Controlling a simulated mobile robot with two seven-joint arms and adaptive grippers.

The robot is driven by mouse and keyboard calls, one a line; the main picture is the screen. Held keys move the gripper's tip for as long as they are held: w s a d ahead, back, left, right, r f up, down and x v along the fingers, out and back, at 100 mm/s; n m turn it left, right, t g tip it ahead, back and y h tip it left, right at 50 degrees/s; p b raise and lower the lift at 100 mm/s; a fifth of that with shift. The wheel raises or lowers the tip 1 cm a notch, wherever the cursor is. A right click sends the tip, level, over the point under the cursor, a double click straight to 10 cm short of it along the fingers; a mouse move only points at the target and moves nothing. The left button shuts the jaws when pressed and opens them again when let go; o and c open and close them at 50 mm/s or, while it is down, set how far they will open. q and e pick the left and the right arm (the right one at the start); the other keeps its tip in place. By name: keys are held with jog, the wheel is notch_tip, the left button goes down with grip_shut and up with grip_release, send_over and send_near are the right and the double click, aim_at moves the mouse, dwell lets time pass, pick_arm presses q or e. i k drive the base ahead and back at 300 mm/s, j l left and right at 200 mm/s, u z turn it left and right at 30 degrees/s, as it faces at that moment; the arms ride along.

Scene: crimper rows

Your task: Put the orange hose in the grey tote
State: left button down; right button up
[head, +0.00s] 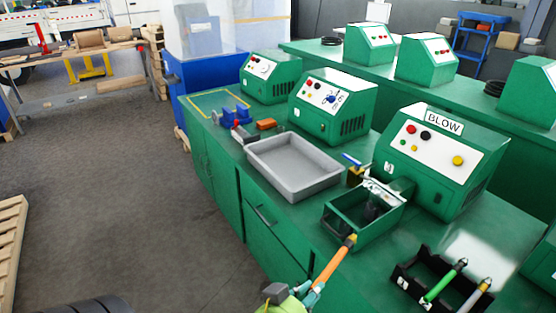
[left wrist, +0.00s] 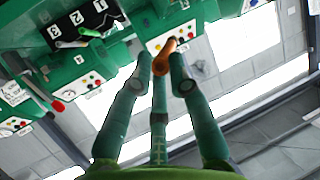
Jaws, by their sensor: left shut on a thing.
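The orange hose (head: 334,262) is held in my left gripper (head: 314,291), near the bench's front edge in the head view. The hose slants up and right from the fingers. In the left wrist view the fingers (left wrist: 166,80) close around the hose (left wrist: 172,50), and one end points away from the palm. The grey tote (head: 290,166) is a shallow open tray on the green bench, farther back and left of the hose. It looks empty. My right gripper is not in view.
A green open-topped box (head: 362,217) stands right of the tote, before the machine marked BLOW (head: 440,165). A black rack (head: 408,275) with green and pale hoses sits at lower right; it also shows in the wrist view (left wrist: 62,36). Blue and orange items lie behind the tote.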

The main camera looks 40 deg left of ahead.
aim_at(280, 158)
jog(key=i+j, duration=0.1)
jog(key=j, duration=0.4)
jog(key=i+j, duration=0.1)
jog(key=j, duration=0.4)
jog(key=i+j, duration=0.15)
jog(key=j, duration=0.35)
jog(key=i+j, duration=0.1)
jog(key=j, duration=0.4)
